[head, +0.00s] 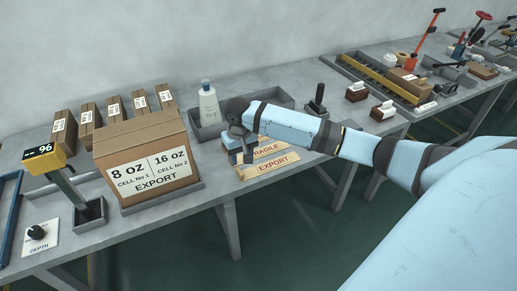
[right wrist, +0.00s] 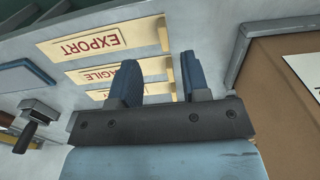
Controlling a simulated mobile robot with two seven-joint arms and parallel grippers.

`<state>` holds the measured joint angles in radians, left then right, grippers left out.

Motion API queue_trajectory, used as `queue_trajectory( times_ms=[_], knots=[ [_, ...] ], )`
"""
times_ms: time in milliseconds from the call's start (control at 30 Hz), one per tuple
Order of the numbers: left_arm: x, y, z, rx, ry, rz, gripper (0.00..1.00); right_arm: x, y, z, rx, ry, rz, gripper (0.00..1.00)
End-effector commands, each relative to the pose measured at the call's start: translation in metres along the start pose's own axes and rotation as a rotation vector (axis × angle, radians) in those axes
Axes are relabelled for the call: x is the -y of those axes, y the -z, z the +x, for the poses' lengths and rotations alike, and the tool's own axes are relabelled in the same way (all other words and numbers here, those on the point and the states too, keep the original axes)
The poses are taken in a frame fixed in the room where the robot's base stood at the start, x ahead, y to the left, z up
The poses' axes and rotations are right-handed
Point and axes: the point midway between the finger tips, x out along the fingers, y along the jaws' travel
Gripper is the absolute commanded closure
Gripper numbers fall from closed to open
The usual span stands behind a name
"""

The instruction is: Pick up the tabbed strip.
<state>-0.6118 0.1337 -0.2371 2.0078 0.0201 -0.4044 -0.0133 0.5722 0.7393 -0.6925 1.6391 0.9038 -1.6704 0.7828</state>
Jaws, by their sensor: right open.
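Tan strips with raised tabs at one end lie side by side on the bench. One reads EXPORT (head: 270,164) and one reads FRAGILE (head: 274,149). In the right wrist view the EXPORT strip (right wrist: 65,48) is farthest out, the FRAGILE strip (right wrist: 85,77) is closer, and a third strip is partly hidden behind my gripper. My right gripper (head: 242,157) is over the tabbed ends of the strips in the head view. Its two blue fingers (right wrist: 160,72) are apart, with nothing seen held between them. My left gripper is not in view.
A large EXPORT carton (head: 146,141) stands on a tray left of my gripper. A grey bin (head: 271,97) and a white bottle (head: 208,105) stand behind it. A dark-handled stamp (head: 317,103) is to the right. The bench's front edge is close to the strips.

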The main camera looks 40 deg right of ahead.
Motion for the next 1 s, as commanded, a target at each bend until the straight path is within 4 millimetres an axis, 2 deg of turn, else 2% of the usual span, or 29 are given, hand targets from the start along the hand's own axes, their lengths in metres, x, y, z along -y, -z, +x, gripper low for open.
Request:
queue_trajectory(
  times_ms=[33, 133, 367, 700, 967, 1000],
  knots=[
    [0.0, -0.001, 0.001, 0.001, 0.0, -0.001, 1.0, 0.0, 0.0, 0.011, 0.002, 0.0, 0.0, 0.57],
    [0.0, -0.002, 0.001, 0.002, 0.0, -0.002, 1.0, 0.0, 0.0, 0.028, 0.002, 0.0, 0.0, 0.57],
    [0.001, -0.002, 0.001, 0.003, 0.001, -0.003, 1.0, 0.0, 0.0, 0.045, -0.001, 0.0, 0.0, 0.57],
    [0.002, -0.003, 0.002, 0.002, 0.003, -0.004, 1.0, 0.002, 0.0, 0.089, -0.001, 0.001, -0.001, 0.57],
    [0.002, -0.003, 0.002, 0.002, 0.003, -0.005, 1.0, 0.001, 0.0, 0.094, -0.002, 0.001, -0.002, 0.57],
    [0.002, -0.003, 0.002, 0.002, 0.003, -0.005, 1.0, 0.001, 0.0, 0.094, -0.002, 0.001, -0.002, 0.6]
  ],
)
